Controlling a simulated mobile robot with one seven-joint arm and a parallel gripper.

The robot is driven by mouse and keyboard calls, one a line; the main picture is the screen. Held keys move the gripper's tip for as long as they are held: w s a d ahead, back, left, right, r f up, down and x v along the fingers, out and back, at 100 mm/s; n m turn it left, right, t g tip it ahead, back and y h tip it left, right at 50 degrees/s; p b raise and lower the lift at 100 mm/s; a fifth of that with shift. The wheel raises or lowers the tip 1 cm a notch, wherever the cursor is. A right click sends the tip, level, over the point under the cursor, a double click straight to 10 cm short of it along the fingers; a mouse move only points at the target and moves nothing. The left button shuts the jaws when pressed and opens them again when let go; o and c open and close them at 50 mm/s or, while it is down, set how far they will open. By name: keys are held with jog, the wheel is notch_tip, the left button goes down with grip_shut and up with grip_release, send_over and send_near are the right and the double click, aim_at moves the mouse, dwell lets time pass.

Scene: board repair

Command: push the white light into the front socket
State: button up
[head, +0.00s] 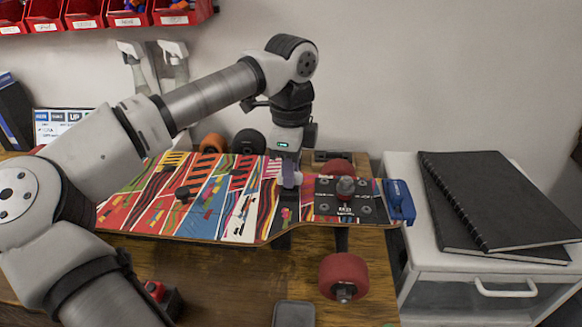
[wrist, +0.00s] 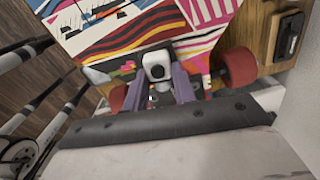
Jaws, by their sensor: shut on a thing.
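The white light (wrist: 157,66), a small white block with a round dark lens, shows in the wrist view between the purple fingers of my gripper (wrist: 159,88). The fingers are shut on it. In the head view my gripper (head: 288,183) points down over the patterned skateboard deck (head: 235,215), left of the black truck plate (head: 325,208). The light is small and mostly covered there, and I cannot tell whether it touches the deck. I cannot clearly make out the front socket. A blue part (head: 399,200) sits on the board's right end.
Red wheels (head: 343,275) stick out by the truck, and more wheels (head: 249,142) stand behind the board. A white cabinet (head: 470,275) with black notebooks (head: 500,200) stands at the right. A grey box (head: 294,313) lies at the wooden bench's front edge.

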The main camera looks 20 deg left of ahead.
jog(key=shift+f+b, duration=0.45)
jog(key=shift+f, duration=0.05)
dwell(0.4)
jog(key=o, duration=1.4)
jog(key=shift+r, duration=0.3)
jog(key=shift+r+p, duration=0.8)
jog(key=shift+r, duration=0.45)
jog(key=shift+r, duration=0.1)
jog(key=shift+r+p, duration=1.85)
jog(key=shift+r, duration=1.15)
